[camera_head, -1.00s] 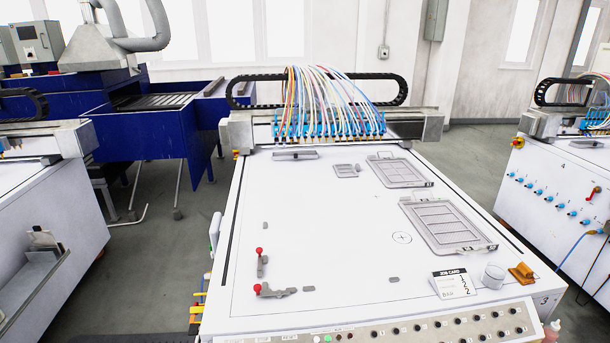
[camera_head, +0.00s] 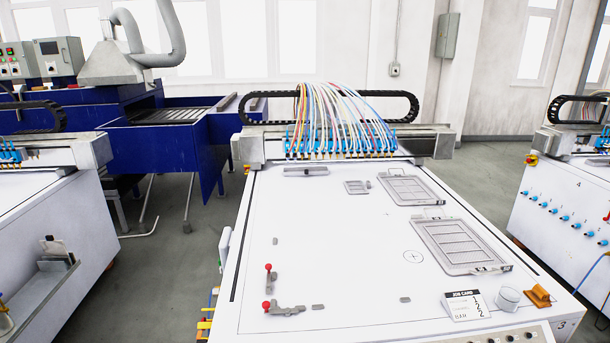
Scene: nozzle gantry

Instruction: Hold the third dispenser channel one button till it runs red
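The dispenser marked 3 (camera_head: 340,220) fills the middle of the head view, with a white flat top. Its nozzle gantry (camera_head: 345,143) spans the back, with blue nozzles and coloured hoses. A row of small dark buttons (camera_head: 511,337) shows on its front panel at the bottom edge, partly cut off. I cannot read any button labels, and the left part of the panel is out of frame. No red light shows on the visible panel. My gripper is not in view.
On the top lie a job card (camera_head: 466,305), a clear cup (camera_head: 507,299), an orange holder (camera_head: 538,295), grey trays (camera_head: 462,245) and red-knobbed stops (camera_head: 268,267). Dispenser 4 (camera_head: 565,200) stands right, another machine (camera_head: 50,230) left. Grey floor (camera_head: 175,250) lies between.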

